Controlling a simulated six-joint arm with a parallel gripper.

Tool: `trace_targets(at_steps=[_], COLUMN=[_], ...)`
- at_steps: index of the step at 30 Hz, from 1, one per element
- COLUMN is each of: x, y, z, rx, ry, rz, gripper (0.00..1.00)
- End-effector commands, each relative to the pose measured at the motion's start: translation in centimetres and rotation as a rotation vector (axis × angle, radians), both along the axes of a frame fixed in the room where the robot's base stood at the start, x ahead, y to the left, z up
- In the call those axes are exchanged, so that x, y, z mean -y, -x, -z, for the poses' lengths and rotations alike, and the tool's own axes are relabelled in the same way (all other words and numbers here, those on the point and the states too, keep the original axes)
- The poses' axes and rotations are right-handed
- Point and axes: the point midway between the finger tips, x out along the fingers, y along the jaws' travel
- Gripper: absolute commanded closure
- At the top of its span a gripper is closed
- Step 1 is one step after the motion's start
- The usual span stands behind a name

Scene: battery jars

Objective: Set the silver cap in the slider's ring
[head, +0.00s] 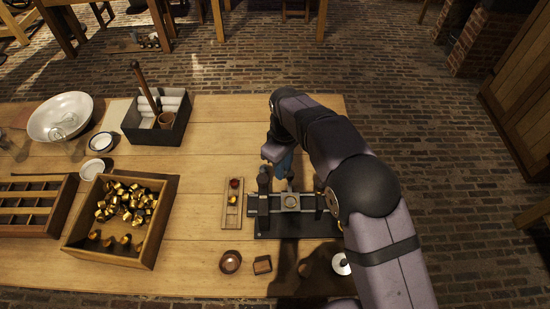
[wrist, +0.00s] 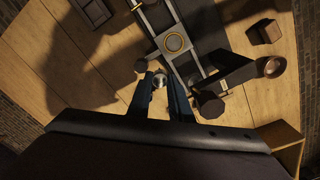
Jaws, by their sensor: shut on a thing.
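The silver cap (wrist: 159,80) shows between the two fingertips of my gripper (wrist: 161,86) in the wrist view; the fingers are shut on it. In the head view my gripper (head: 285,168) hangs over the back of the dark slider fixture, and the cap cannot be made out there. The slider's ring (wrist: 174,43) is a gold circle on a pale block between two rails, beyond the fingertips in the wrist view. The ring (head: 291,201) also shows in the head view, apart from the cap, and it looks empty.
Dark posts and a knob (wrist: 210,105) stand up from the fixture near my fingers. A small wooden tray (head: 232,222) with a red and a gold piece lies left of it. A crate (head: 158,236) of brass pieces is farther left. A bowl (head: 230,262) sits in front.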

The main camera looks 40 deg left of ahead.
Motion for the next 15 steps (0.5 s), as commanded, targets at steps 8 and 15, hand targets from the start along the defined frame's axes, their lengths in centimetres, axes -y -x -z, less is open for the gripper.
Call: trace_targets(at_steps=[8, 15], x=[3.5, 4.9], y=[1.1, 1.7], z=[0.2, 0.5], rx=[-0.001, 0.0], ry=[0.001, 0.0], rz=[-0.019, -0.03], gripper=[1.0, 1.0])
